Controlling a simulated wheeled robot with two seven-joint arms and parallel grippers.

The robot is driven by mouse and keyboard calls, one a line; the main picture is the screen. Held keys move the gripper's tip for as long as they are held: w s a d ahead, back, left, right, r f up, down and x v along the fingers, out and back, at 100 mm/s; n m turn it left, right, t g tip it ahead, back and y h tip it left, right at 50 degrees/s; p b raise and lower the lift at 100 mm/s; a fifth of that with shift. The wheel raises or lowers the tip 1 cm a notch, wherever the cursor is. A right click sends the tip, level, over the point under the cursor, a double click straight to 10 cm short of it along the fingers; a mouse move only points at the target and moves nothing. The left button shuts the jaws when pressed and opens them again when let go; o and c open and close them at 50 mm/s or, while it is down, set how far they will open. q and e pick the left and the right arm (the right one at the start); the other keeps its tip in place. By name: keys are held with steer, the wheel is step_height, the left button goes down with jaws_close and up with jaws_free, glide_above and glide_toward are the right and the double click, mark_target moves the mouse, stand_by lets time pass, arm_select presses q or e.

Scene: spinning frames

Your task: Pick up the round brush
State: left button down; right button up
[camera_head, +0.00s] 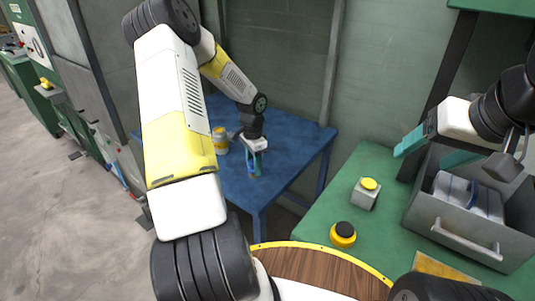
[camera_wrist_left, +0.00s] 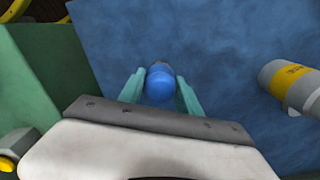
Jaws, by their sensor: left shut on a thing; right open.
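The round brush (camera_wrist_left: 160,86) shows in the left wrist view as a rounded blue end between two teal fingers. My left gripper (camera_wrist_left: 160,95) is shut on it, above the blue table. In the head view my left gripper (camera_head: 254,168) points down over the blue table (camera_head: 290,140), with a small blue part of the brush between its fingers. The rest of the brush is hidden, and I cannot tell whether it touches the table. My right gripper (camera_head: 432,149) is open and empty at the right, above the green bench.
A grey and yellow container (camera_head: 220,141) stands on the blue table beside my left gripper. The green bench (camera_head: 310,215) holds a yellow button box (camera_head: 366,193), a black-and-yellow button (camera_head: 343,235) and a grey bin (camera_head: 460,222). The blue table's right side is clear.

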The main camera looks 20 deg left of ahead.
arm_select(q)
steer(key=shift+r, duration=0.5)
step_height(320, 180, up, 2)
steer(key=shift+r, duration=0.2)
steer(key=s+d, duration=0.2)
steer(key=s, duration=0.2)
steer(key=s+d, duration=0.2)
steer(key=s, duration=0.3)
steer(key=s+d+r, duration=0.1)
steer(key=s+d, duration=0.2)
steer(key=s, duration=0.2)
steer(key=shift+s, duration=0.25)
steer(key=c, duration=1.4)
jaws_free()
steer(key=c, duration=0.6)
steer(key=shift+d, duration=0.1)
